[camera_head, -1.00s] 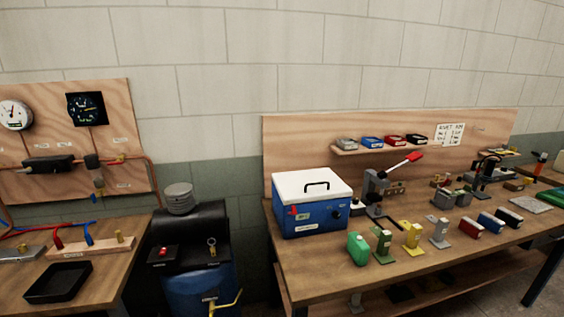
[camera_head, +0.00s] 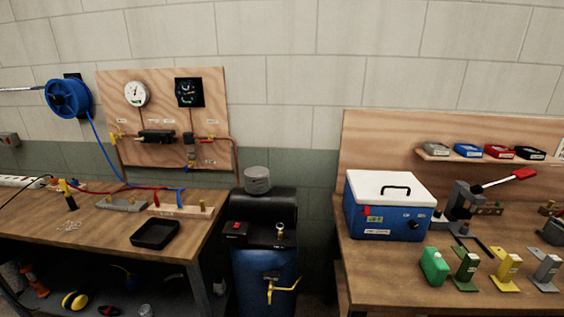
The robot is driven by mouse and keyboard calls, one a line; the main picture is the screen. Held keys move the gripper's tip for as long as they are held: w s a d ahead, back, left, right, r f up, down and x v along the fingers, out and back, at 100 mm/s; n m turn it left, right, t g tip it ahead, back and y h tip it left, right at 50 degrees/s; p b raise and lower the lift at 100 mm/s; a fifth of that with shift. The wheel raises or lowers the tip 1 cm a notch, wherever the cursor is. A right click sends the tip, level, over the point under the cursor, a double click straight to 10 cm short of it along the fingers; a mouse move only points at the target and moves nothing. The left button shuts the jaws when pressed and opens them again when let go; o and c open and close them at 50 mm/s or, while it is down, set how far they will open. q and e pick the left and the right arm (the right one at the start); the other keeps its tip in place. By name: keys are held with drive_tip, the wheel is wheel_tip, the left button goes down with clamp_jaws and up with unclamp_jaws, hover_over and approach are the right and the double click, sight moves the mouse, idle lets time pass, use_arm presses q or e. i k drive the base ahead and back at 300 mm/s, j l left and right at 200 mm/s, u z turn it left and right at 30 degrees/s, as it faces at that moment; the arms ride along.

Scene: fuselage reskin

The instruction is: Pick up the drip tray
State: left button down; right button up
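The drip tray is most likely the shallow black rectangular tray (camera_head: 156,233) on the left workbench. It lies flat near the bench's front right part and looks empty. Neither of my grippers is in the head view, so nothing is seen near or touching the tray.
The left bench (camera_head: 105,240) also carries a wooden fitting block (camera_head: 182,211) and red and blue hoses. A blue compressor tank (camera_head: 265,275) stands between the benches. A blue cool box with white lid (camera_head: 388,205) sits on the right bench. Bare bench top lies left of the tray.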

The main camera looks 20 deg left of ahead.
sight(156, 233)
drive_tip(key=u, duration=1.7)
